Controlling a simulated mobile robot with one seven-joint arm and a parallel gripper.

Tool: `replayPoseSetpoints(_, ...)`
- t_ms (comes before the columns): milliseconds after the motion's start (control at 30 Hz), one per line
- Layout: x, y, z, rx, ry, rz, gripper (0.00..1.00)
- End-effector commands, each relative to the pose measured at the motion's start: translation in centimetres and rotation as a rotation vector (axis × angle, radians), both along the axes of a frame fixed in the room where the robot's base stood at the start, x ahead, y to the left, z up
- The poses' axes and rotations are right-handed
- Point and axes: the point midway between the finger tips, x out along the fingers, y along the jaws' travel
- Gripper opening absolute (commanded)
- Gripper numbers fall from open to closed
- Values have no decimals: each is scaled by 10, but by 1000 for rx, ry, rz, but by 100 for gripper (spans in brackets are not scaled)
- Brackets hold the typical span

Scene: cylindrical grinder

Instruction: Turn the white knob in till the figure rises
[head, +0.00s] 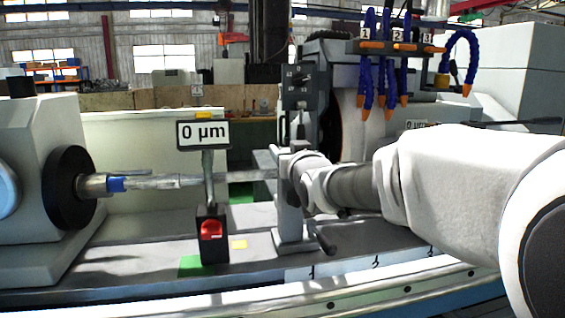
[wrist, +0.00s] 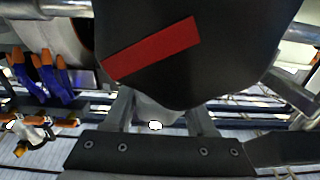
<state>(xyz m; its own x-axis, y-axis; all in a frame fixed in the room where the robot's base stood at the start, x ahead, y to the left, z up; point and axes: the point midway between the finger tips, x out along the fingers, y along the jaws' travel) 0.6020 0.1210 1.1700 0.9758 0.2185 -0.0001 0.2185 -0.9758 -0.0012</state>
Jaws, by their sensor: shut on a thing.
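The near display (head: 203,134) reads "0 µm" and stands on a post with a dark base. My gripper (head: 290,165) is at the grey upright support (head: 290,215) around the long workpiece shaft (head: 225,178). In the wrist view my gripper (wrist: 160,112) has one finger on each side of a pale rounded piece, which looks like the white knob (wrist: 157,122), and is shut on it. In the head view my gripper and wrist hide the knob.
The base with a red button (head: 211,230) stands left of the support. A dark lever (head: 325,240) sticks out low beside the support.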

Motion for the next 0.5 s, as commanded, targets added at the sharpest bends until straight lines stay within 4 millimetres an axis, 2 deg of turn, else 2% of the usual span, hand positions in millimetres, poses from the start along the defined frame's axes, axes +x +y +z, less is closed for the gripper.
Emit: replayPoseSetpoints(500, 1, -4, 3, -2, 4, -178, 1)
